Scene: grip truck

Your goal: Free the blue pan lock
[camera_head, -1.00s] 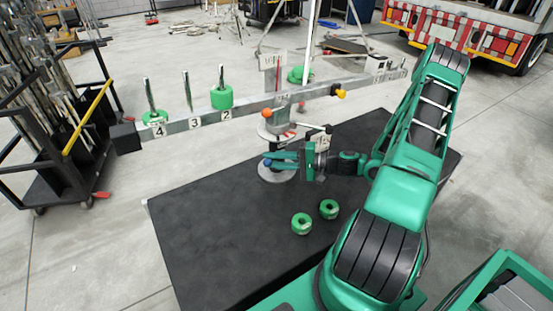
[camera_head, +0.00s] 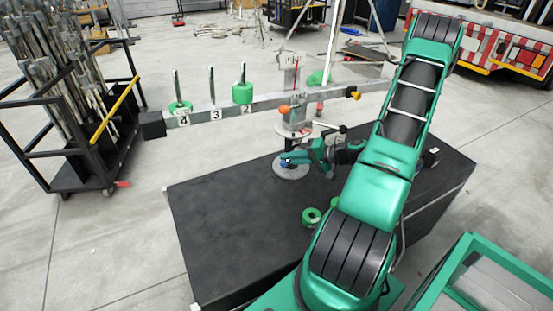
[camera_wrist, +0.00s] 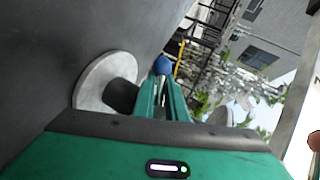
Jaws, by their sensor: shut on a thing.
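The blue pan lock (camera_head: 284,162) is a small blue knob low on the stand, just above its round grey base (camera_head: 290,173). My gripper (camera_head: 291,158) reaches it from the right, with its fingers shut on the knob. In the wrist view the blue knob (camera_wrist: 161,65) shows at the tips of my green fingers (camera_wrist: 163,92), beside the pale round disc (camera_wrist: 103,82). The fingers hide most of the knob. An orange knob (camera_head: 283,109) and a yellow-orange knob (camera_head: 356,96) sit higher, near the beam.
The long grey beam (camera_head: 216,113) extends left above the black table (camera_head: 230,210), with green weights on pegs. Green rings (camera_head: 311,216) lie on the table near my arm, one mostly hidden. A black rack (camera_head: 88,140) stands at left. The table's front left is clear.

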